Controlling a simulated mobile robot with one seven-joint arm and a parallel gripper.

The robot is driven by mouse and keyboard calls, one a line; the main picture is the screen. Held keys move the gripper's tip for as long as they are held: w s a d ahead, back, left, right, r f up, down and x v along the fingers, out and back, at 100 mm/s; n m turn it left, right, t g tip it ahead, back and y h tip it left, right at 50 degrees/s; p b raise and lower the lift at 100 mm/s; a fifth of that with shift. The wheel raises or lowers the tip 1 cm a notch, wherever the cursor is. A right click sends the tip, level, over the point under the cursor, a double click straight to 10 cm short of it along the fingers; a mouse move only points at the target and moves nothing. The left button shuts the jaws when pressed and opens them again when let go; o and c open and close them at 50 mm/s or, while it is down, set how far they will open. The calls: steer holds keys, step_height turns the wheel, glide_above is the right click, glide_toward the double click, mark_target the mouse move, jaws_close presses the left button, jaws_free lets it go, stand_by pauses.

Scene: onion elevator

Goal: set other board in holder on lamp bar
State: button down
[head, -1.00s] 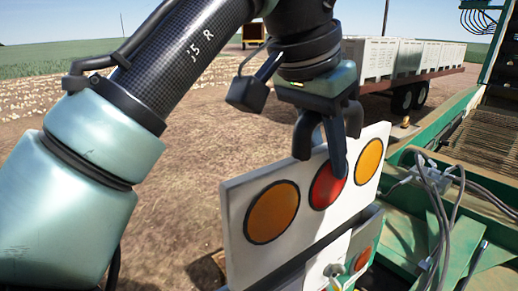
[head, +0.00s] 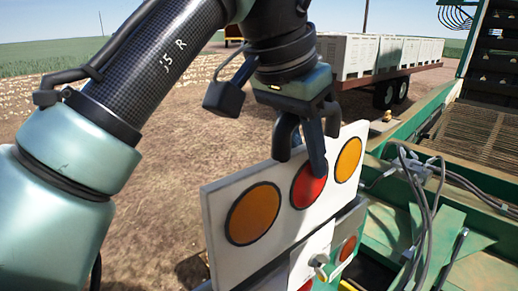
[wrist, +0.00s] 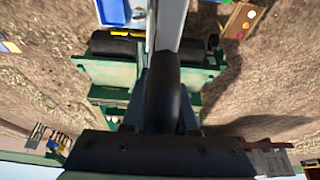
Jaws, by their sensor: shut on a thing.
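A white board (head: 222,200) with two orange lamps and a red lamp (head: 308,186) between them stands upright and slanted in the head view. My gripper (head: 301,160) is shut on its top edge at the middle, with one finger over the red lamp. A grey bar (head: 262,272) runs along the board's lower edge. Another lamp panel (head: 314,253) with red-orange lamps shows below and in front. In the wrist view, dark fingers (wrist: 165,90) cover the middle and lower part.
Green machine framing (head: 470,265) with grey cables (head: 425,205) lies to the right. A trailer with white crates (head: 345,52) stands behind on bare soil. The wrist view shows a blue tray (wrist: 113,12) and a wooden panel (wrist: 240,18) with coloured spots at the top.

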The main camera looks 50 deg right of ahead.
mark_target(303, 190)
steer(key=shift+f+b, duration=1.2)
steer(key=shift+f, duration=1.45)
stand_by(0.9)
steer(key=shift+c, duration=1)
jaws_free()
step_height(303, 190, up, 3)
steer(key=p, duration=0.2)
steer(key=shift+f+p, duration=0.2)
steer(key=shift+p, duration=0.2)
steer(key=shift+r+p, duration=0.3)
steer(key=shift+r, duration=1.9)
